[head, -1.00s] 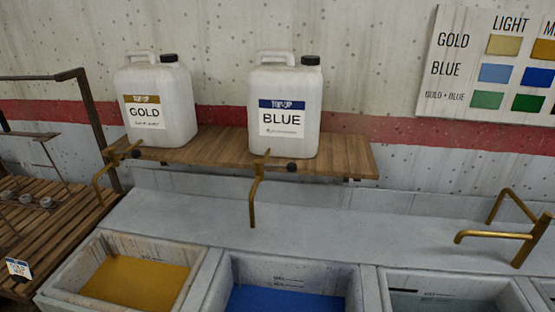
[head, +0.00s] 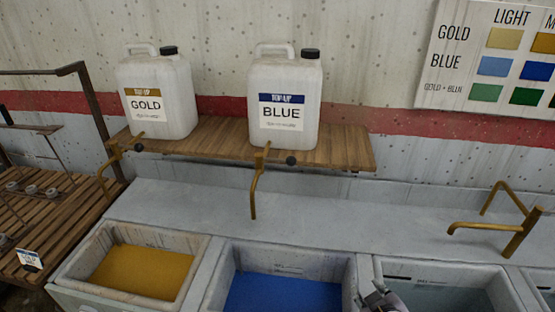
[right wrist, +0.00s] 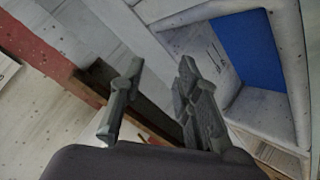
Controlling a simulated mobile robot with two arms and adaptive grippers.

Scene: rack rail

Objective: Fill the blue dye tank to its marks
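The blue dye tank (head: 356,268) is at the bottom middle of the head view, with blue liquid (head: 285,294) inside. Short dark marks show on its back wall above the liquid. A white jug labelled BLUE (head: 284,98) stands on the shelf behind it. Its brass tap (head: 255,190) hangs down toward the tank, with a black knob (head: 291,160) beside it. My right gripper (head: 378,297) is low, over the divider right of the blue tank, apart from the tap. In the right wrist view its fingers (right wrist: 160,70) are apart with nothing between them. My left gripper is out of view.
A GOLD jug (head: 157,98) and its tap (head: 108,175) are on the left of the wooden shelf (head: 220,138). A gold tank (head: 82,262) and a tank with greyish liquid (head: 440,298) flank the blue one. Brass pipes (head: 515,235) rise at right.

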